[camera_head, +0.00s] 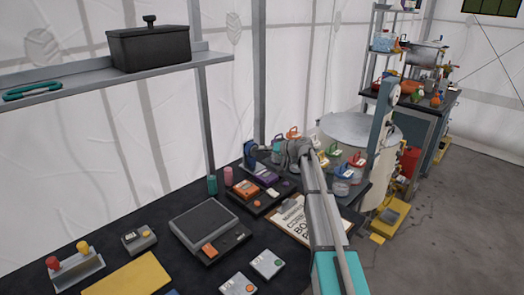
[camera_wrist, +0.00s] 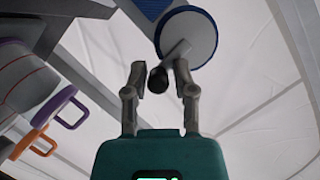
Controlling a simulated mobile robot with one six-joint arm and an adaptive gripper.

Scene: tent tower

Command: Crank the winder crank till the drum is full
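The winder shows in the wrist view as a pale round disc with a blue rim (camera_wrist: 189,38). A short grey crank arm (camera_wrist: 178,50) runs from the disc to a black knob (camera_wrist: 157,79). My gripper (camera_wrist: 160,68) is open, with one finger on each side of the knob and a visible gap to both. I cannot tell how deep the knob sits between the fingers. In the head view my gripper (camera_head: 292,152) is at the table's back edge, right beside a blue part of the winder (camera_head: 250,153). My gripper and arm hide the crank there, and the drum's fill cannot be told.
Several lidded jars with coloured handles (camera_head: 341,182) stand right of my gripper. An orange device (camera_head: 246,188), a clipboard (camera_head: 296,217) and a grey scale-like box (camera_head: 206,224) lie on the dark table (camera_head: 160,215). A shelf (camera_head: 75,86) hangs at left.

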